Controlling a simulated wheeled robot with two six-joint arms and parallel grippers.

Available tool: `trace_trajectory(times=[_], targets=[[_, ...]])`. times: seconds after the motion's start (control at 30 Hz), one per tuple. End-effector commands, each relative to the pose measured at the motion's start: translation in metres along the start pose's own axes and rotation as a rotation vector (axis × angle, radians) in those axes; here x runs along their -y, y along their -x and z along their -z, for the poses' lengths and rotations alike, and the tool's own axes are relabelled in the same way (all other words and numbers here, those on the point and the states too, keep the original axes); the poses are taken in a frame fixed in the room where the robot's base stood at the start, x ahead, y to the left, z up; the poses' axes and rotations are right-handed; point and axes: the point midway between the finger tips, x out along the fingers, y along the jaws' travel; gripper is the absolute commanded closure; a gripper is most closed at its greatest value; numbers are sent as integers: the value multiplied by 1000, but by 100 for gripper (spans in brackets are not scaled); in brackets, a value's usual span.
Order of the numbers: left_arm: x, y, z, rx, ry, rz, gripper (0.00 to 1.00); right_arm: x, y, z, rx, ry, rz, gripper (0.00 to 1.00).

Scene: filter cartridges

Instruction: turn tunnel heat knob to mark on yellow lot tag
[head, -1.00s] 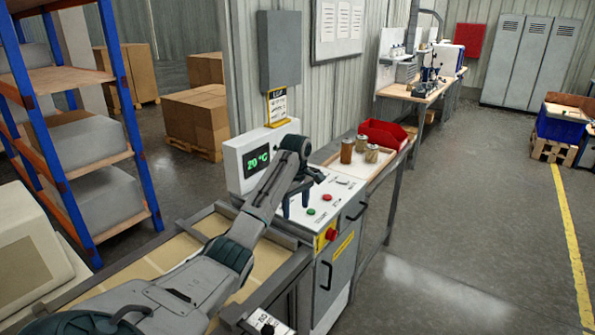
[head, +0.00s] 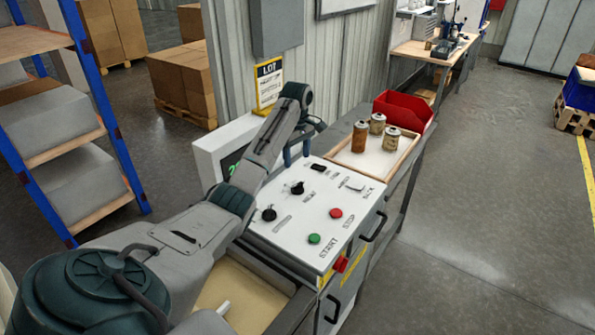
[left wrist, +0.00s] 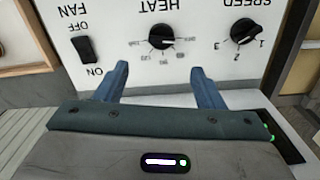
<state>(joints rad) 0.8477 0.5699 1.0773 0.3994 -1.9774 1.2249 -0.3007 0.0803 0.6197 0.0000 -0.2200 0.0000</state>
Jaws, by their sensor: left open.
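The black heat knob (head: 297,188) sits in the middle of the white control panel (head: 284,236). In the left wrist view the heat knob (left wrist: 162,37) shows upside down with its scale, just beyond and between my fingertips. My left gripper (head: 297,154) is above the panel's back edge, open and empty; its two blue fingers also show in the left wrist view (left wrist: 159,72), apart from the knob. My right gripper is not in view.
The speed knob (left wrist: 244,32) and fan switch (left wrist: 85,48) flank the heat knob. Green start (head: 314,239) and red stop (head: 336,213) buttons are on the panel's front. My arm partly hides the display (head: 215,150). A tray (head: 358,168) with jars and a red bin (head: 404,112) stand beyond.

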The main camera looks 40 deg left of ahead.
Motion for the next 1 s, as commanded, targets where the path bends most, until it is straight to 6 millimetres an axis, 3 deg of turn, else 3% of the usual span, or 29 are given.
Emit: trace_trajectory(times=[0.6,1.0], targets=[[1,-96,-1,1,-2,3,38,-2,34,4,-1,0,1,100],[1,-105,0,0,-2,1,38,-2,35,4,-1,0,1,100]])
